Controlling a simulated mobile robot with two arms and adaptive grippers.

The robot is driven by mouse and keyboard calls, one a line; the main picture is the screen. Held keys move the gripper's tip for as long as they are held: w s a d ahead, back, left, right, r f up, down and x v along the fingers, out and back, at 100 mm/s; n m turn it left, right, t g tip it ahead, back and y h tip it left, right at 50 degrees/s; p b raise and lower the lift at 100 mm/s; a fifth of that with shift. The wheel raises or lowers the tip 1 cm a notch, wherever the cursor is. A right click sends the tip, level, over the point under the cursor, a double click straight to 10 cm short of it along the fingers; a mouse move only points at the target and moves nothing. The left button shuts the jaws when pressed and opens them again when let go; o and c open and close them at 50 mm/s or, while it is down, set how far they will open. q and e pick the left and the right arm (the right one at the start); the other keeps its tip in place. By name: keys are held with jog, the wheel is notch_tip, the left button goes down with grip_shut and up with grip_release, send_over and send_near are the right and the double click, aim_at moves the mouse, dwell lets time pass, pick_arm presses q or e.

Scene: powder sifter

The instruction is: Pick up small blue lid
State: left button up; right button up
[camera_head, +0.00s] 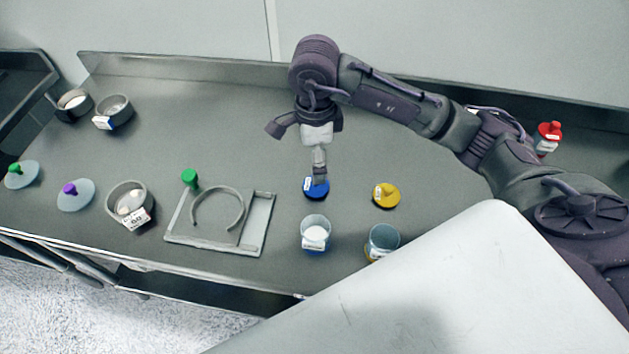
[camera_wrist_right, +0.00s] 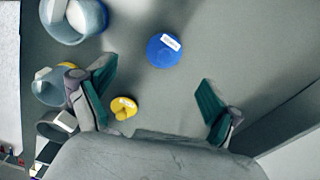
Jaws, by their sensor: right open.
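The small blue lid (camera_head: 316,188) lies flat on the grey bench, with a white label on it. It also shows whole in the right wrist view (camera_wrist_right: 160,54), clear of both fingers. My right gripper (camera_head: 320,174) comes down from above over the lid, and in the head view its fingers overlap the lid's far part. In the right wrist view my right gripper (camera_wrist_right: 157,78) has its two green-padded fingers wide apart with nothing between them. The exact height above the lid cannot be told. My left gripper is not in view.
A yellow lid (camera_head: 386,196) lies right of the blue lid. A jar of white powder (camera_head: 315,232) and another jar (camera_head: 383,241) stand nearer the front. A grey tray (camera_head: 258,225) with a ring holder is to the left. A red-capped bottle (camera_head: 547,138) stands far right.

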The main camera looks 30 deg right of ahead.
notch_tip(320, 180, down, 4)
jog(key=shift+w+r, duration=0.1)
jog(key=shift+r, duration=0.1)
jog(key=shift+f+p, duration=0.5)
jog(key=shift+p, duration=0.05)
jog(key=f, duration=0.1)
jog(key=f+p, duration=0.1)
jog(key=f, duration=0.1)
jog(key=shift+w+d+f, duration=0.15)
jog(key=shift+d+f, duration=0.15)
jog(key=shift+d, duration=0.1)
jog(key=shift+w+f+p, duration=0.1)
jog(key=shift+f+p, duration=0.2)
jog(key=shift+f, duration=0.2)
jog(key=c, duration=1)
jog(key=shift+s, duration=0.2)
jog(key=c, duration=0.4)
